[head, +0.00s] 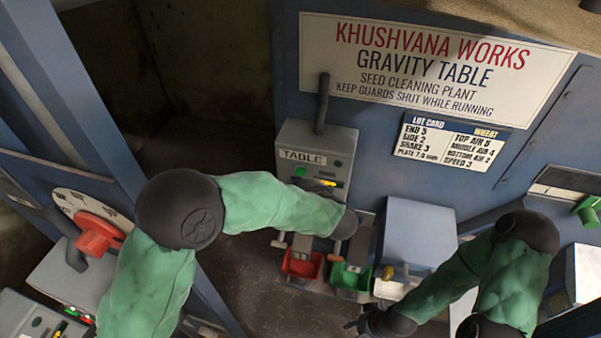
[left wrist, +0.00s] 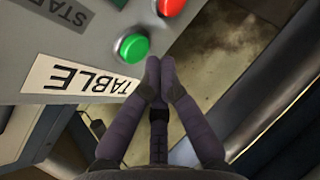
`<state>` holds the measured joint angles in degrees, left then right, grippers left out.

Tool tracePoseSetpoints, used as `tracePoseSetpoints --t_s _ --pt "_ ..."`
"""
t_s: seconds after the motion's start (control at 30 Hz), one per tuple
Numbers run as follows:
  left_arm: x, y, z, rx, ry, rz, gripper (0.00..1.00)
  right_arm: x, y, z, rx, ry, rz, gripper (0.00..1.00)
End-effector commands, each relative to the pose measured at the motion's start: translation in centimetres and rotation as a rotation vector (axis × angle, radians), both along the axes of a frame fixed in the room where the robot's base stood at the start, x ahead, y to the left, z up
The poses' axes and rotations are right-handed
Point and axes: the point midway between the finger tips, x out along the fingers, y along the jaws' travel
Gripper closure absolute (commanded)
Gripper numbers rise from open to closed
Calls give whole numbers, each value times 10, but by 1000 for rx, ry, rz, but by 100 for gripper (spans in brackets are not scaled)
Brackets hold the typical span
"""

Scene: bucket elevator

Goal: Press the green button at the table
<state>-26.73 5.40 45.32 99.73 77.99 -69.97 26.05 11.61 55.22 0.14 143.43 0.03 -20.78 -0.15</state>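The green button (head: 299,171) is on a grey control box (head: 341,146) with a TABLE label, in the middle of the head view. In the left wrist view the green button (left wrist: 132,46) is large and close, beside the upside-down TABLE label (left wrist: 80,80). My left gripper (left wrist: 153,72) has its fingers together with nothing between them. The fingertips show just beside and below the button in that picture; I see no clear contact. In the head view my left forearm covers the lower box and hides most of the gripper. My right gripper (head: 378,322) is low in the head view, its fingers unclear.
A red button (left wrist: 171,6) is near the green one. A dark lever (head: 322,104) stands at the box's top. Red (head: 303,264) and green (head: 350,277) bins sit below. A red knob (head: 97,235) is at left, and a blue post (head: 75,85) rises beside my left arm.

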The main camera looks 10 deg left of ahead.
Motion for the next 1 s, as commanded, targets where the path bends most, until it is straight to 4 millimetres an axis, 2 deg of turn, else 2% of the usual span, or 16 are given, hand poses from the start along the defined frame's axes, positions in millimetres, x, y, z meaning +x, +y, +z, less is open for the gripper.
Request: tracePoseSetpoints --t_s 0.67,1.0 --pt "0 0 0 0 0 0 100 0 0 0 0 0 0 60" --pt "8 0 0 0 0 0 100 0 0 0 0 0 0 60"
